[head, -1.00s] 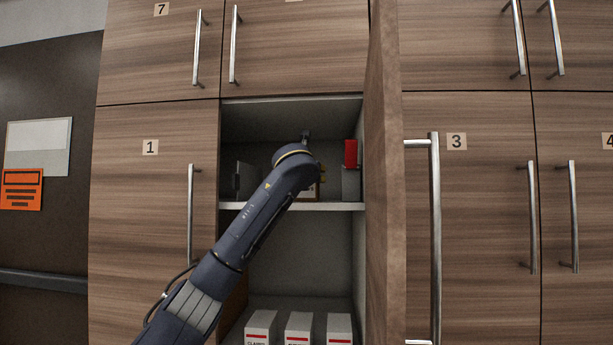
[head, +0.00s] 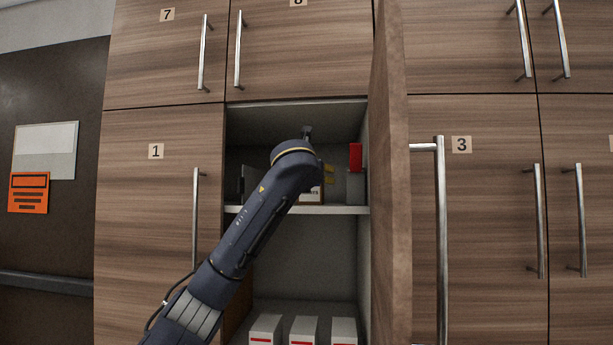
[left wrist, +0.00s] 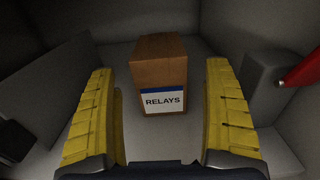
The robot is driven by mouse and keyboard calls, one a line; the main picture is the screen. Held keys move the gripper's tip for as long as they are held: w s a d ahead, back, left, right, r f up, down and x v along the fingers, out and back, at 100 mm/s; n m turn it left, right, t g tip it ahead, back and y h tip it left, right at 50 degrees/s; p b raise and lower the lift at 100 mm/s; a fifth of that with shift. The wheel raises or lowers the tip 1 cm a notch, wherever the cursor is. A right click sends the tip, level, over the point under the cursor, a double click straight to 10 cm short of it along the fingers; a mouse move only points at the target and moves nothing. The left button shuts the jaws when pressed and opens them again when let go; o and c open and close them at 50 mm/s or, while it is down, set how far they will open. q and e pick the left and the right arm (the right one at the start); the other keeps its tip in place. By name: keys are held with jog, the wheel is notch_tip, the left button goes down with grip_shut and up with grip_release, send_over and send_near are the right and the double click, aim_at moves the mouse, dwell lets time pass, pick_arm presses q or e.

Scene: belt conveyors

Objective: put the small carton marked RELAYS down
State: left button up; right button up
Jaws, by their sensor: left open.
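The small brown carton marked RELAYS (left wrist: 160,75) stands upright on the cabinet shelf, its white label with a blue band facing me in the left wrist view. In the head view only a corner of it (head: 317,195) shows behind my arm. My left gripper (left wrist: 162,125) is open, its yellow fingers apart on either side of the view, with the carton ahead of and between them. A gap shows between the fingers and the carton. In the head view the gripper (head: 328,174) is mostly hidden by my left wrist. My right gripper is not in view.
The shelf (head: 340,210) also holds a grey object with a red part (head: 355,158) at right and a dark grey item (head: 247,182) at left. An open door (head: 392,200) stands right of the compartment. White boxes (head: 303,330) stand below.

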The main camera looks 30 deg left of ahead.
pick_arm(q)
jog(key=shift+v, duration=2.8)
